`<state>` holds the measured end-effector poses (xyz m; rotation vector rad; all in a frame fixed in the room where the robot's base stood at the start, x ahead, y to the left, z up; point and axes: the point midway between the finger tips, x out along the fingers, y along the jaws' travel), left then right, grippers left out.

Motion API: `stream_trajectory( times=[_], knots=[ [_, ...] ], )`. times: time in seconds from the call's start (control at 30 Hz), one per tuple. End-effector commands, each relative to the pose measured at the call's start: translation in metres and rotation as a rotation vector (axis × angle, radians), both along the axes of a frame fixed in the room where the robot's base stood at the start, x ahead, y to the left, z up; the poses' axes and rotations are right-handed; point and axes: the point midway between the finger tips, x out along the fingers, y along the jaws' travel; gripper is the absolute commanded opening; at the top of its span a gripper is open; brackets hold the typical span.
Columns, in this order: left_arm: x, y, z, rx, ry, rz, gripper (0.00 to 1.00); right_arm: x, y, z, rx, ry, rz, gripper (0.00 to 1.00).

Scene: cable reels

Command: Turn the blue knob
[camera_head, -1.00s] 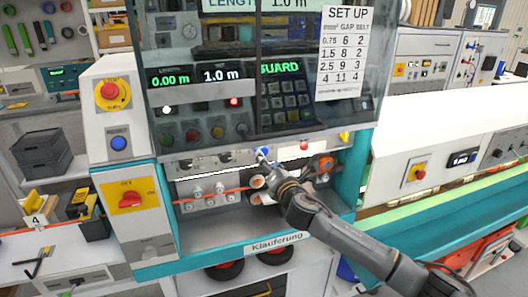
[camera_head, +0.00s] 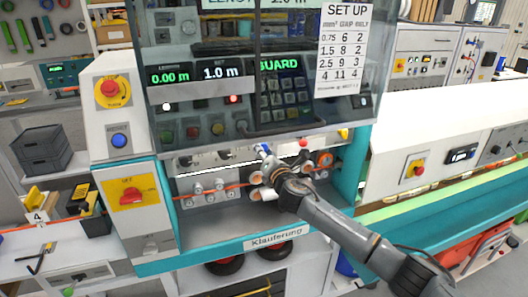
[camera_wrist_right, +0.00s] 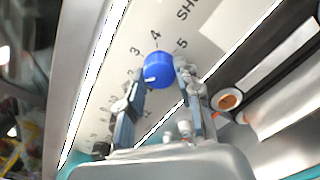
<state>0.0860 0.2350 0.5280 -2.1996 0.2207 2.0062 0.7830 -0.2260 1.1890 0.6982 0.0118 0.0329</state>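The blue knob (camera_wrist_right: 158,69) sits on a pale panel with a printed scale; the numbers 3, 4 and 5 show around it in the right wrist view. A small white mark shows on its lower left. In the head view only a small blue part of the knob (camera_head: 263,149) shows above my right gripper (camera_head: 268,166). In the wrist view my right gripper (camera_wrist_right: 160,76) is open, with one fingertip at each side of the knob. I cannot tell whether the fingers touch it. My left gripper is not in view.
A glass guard (camera_head: 255,128) with a handle hangs just above the knob. Rollers with an orange cable (camera_head: 212,190) lie below to the left. A red emergency stop (camera_head: 111,91) and a red switch (camera_head: 131,195) are on the left panels. The ledge (camera_head: 215,228) below is clear.

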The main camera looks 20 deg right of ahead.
Motion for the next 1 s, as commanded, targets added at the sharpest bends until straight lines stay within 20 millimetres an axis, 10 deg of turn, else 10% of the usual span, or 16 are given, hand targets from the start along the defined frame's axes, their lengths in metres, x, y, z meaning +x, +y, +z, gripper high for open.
stream_trajectory(
  times=[1.0],
  knots=[
    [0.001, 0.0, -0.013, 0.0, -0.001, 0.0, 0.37, 0.0, 0.001, -0.001, 0.597, 0.021, -0.001, 0.02]
  ],
)
